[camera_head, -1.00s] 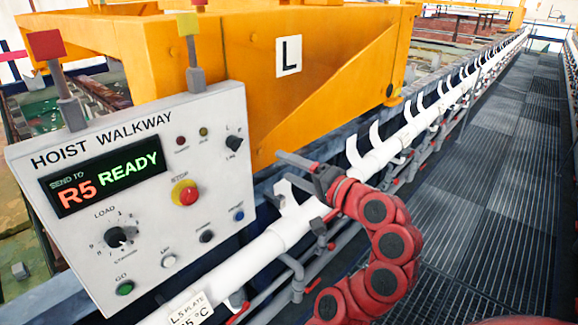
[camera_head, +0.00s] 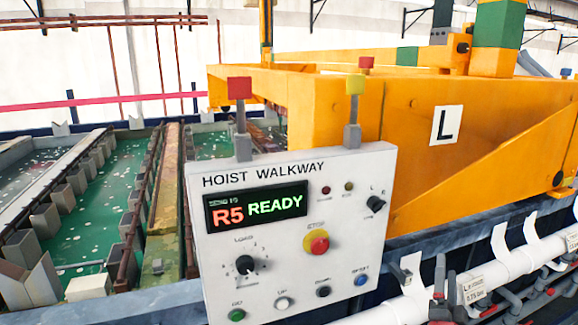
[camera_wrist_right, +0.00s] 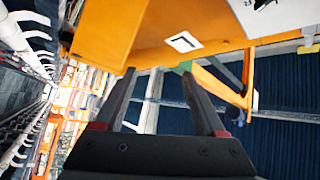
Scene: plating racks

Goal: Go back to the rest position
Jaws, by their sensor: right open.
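My left gripper is in neither view.
The panel reads "HOIST WALKWAY" and "R5 READY", with a red stop button (camera_head: 317,243) and several knobs and buttons. The yellow hoist (camera_head: 480,130) stands behind it. Green tanks (camera_head: 95,215) lie left. A white pipe (camera_head: 520,262) with hooks runs at lower right.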

